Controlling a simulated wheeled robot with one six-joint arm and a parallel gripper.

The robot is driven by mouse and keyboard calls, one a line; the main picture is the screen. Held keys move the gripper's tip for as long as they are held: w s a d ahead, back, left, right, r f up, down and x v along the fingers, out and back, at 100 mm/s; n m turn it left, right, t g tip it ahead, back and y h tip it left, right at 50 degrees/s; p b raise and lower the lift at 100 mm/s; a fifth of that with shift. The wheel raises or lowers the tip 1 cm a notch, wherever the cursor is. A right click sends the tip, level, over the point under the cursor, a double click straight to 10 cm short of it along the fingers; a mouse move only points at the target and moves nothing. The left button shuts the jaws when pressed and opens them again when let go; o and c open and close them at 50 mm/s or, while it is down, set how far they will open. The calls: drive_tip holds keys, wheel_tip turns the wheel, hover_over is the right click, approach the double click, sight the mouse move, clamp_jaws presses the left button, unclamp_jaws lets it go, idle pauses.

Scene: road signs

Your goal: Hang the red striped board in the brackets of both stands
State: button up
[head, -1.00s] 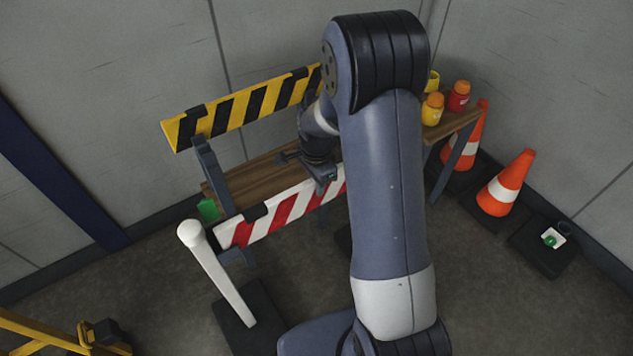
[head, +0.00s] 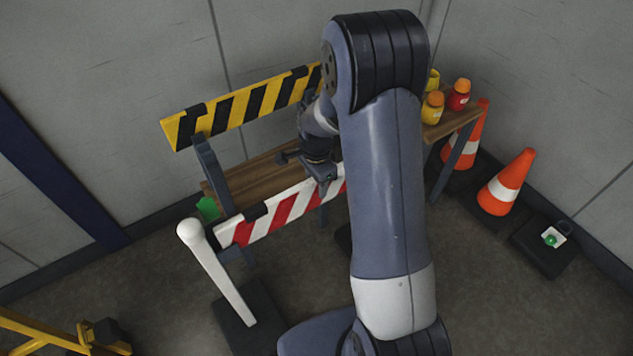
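The red and white striped board (head: 280,212) hangs along the front of the wooden bench, roughly parallel to the yellow and black board behind. The board's right part, with any bracket there, is hidden behind my arm. A blue-grey stand (head: 212,165) rises at the left. My gripper (head: 309,168) is at the board's top edge, just left of my arm. One dark finger juts left over the bench. I cannot tell whether the fingers still touch the board.
A yellow and black board (head: 245,108) hangs behind. A white post (head: 215,268) stands close before the red board's left end. Yellow and red bottles (head: 459,94) sit on the bench's right end. Orange cones (head: 505,183) and a black block (head: 545,247) stand right.

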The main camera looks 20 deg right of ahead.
drive_tip(key=shift+o, duration=0.3)
wheel_tip(320, 180, up, 11)
drive_tip(key=shift+f+p, duration=0.1)
drive_tip(key=shift+p, duration=0.2)
idle(0.3)
wheel_tip(320, 180, down, 11)
drive_tip(key=shift+r, duration=0.2)
drive_tip(key=shift+b, duration=0.35)
idle(0.3)
wheel_tip(320, 180, up, 10)
drive_tip(key=shift+r+p, duration=0.2)
drive_tip(key=shift+p, duration=0.2)
wheel_tip(320, 180, down, 11)
drive_tip(key=shift+r, duration=0.1)
wheel_tip(320, 180, up, 19)
drive_tip(key=p, duration=1.3)
drive_tip(key=shift+r, duration=0.15)
